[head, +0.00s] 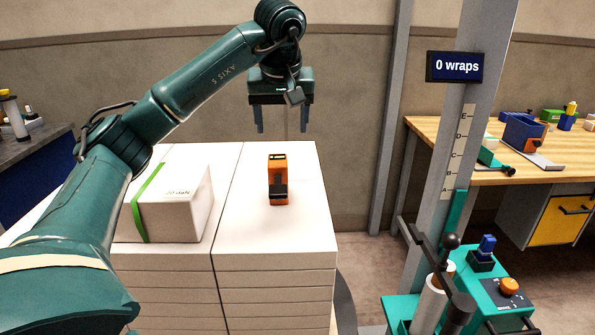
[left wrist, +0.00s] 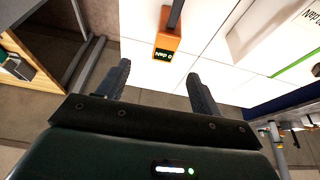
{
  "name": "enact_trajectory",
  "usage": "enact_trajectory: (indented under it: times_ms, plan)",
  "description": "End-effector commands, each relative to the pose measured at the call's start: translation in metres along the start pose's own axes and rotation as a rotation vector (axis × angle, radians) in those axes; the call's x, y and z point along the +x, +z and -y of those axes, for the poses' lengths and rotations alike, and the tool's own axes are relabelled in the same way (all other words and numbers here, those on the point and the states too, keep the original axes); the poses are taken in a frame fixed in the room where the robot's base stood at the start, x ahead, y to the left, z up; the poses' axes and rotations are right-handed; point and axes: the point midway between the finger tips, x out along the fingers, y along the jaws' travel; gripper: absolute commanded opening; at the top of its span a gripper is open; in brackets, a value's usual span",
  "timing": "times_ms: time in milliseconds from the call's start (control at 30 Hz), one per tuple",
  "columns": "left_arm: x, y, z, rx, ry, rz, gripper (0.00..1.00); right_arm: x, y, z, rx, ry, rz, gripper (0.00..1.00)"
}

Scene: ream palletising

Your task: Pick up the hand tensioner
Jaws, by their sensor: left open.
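The hand tensioner (head: 278,180) is a small orange tool with a black handle. It stands on the white top of the stacked reams (head: 240,165), near the middle of the head view. In the left wrist view the tensioner (left wrist: 166,44) shows at the top, with a small dark display on its orange end. My left gripper (head: 283,125) is open and empty, above and behind the tensioner in the head view. In the left wrist view its two fingers (left wrist: 160,88) are apart and the tensioner lies beyond them, not touched. My right gripper is not in view.
A white box with a green strap (head: 180,203) stands left of the tensioner on the stack. A grey post with a "0 wraps" sign (head: 455,67) and a teal wrapping machine (head: 500,292) stand at right. A wooden bench (head: 480,172) holds other tools.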

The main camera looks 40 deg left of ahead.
Motion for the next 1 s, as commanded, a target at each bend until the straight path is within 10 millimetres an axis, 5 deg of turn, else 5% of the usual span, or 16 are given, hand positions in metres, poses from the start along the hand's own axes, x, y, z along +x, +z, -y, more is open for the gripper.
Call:
enact_trajectory:
  times_ms: [400, 1000]
  plan:
    - [0.065, 0.0, 0.002, -0.002, -0.002, 0.001, 0.65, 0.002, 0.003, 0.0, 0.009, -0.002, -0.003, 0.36]
    - [0.129, 0.0, 0.009, -0.001, -0.001, 0.001, 0.65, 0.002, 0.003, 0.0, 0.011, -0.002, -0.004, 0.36]
